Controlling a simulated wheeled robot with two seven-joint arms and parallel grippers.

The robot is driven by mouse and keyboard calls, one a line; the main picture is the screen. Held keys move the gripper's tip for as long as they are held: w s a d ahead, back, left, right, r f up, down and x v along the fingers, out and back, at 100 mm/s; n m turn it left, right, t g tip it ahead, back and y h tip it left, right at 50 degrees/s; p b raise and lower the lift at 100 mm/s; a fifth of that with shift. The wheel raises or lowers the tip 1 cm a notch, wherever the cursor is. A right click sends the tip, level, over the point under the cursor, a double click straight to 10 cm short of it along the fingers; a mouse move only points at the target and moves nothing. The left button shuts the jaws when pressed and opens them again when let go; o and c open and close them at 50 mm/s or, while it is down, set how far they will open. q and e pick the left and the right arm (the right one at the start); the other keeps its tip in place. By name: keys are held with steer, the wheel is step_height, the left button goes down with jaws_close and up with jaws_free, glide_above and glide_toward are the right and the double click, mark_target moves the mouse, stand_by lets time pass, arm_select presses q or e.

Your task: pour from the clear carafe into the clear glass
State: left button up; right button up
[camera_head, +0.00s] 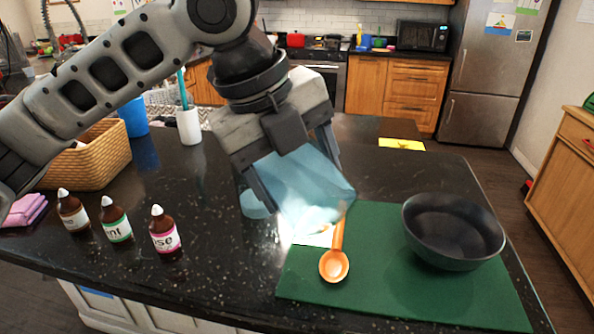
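My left gripper (305,188) comes in from the left and points down over the dark counter. A clear, bluish carafe (307,182) is between its two fingers, touching both, and looks tilted, its lower end toward the green board. A small bluish clear shape (255,205), which looks like the glass, stands on the counter just left of the carafe, partly hidden by a finger. I cannot tell whether any liquid is flowing; a bright glare covers the area below the carafe. My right gripper is not in view.
A green cutting board (375,285) carries an orange spoon (335,264) and a dark bowl (453,230). Several brown bottles (165,232) stand at the left, near a wicker basket (103,157). A white cup (189,126) stands behind. The counter's front middle is clear.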

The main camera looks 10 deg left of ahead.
arm_select(q)
steer(key=shift+r+g+h, duration=0.5)
steer(key=shift+g+h, duration=0.1)
stand_by(1.4)
steer(key=shift+f, duration=0.1)
step_height(320, 180, down, 2)
steer(key=shift+w+f+t+y, duration=0.1)
steer(key=shift+f+t+y, duration=0.15)
steer(key=shift+t+y, duration=0.8)
steer(key=shift+w+a+f+m+t+y+b, duration=0.15)
steer(key=shift+f+m+t+y+b, duration=0.3)
steer(key=shift+f+t+y, duration=0.25)
steer(key=shift+r+t+y+p, duration=0.35)
steer(key=shift+r+t+p, duration=0.3)
steer(key=t+y, duration=0.1)
steer(key=r+m+t+y, duration=0.1)
steer(key=shift+r+t, duration=0.25)
steer(key=shift+t, duration=0.05)
step_height(320, 180, up, 3)
steer(key=m+t+y, duration=0.1)
steer(key=t+y, duration=0.1)
steer(key=t, duration=0.1)
steer(key=shift+f+t+y, duration=0.15)
steer(key=shift+t+y, duration=0.15)
steer(key=shift+r+t+y+b, duration=0.2)
steer(key=shift+t+y+b, duration=0.1)
steer(key=shift+y+b, duration=0.15)
